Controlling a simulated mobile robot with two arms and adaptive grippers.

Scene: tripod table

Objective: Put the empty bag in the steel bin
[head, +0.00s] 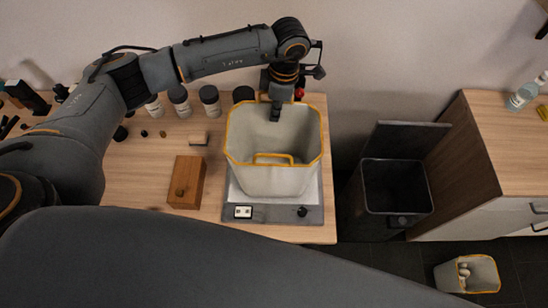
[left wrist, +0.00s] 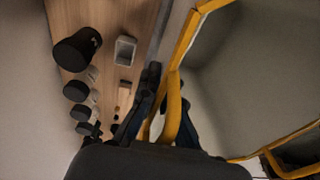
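A pale bag (head: 268,180) with a yellow-orange rim and front handle stands open over the scale (head: 323,212) on the wooden table; it looks empty inside. My left gripper (head: 277,107) points down at its back rim. In the left wrist view its fingers (left wrist: 168,105) are close together on either side of the yellow rim and look shut on it; the bag's inner wall (left wrist: 240,70) lies to the right. The dark steel bin (head: 397,190) stands on the floor right of the table, lid (head: 405,143) up. My right gripper is not in view.
A wooden block (head: 187,182) lies left of the scale. Dark-lidded jars (head: 209,100) line the table's back. A second, smaller-looking bag (head: 484,274) with pale items inside is on the floor at lower right. A counter (head: 510,150) stands right of the bin.

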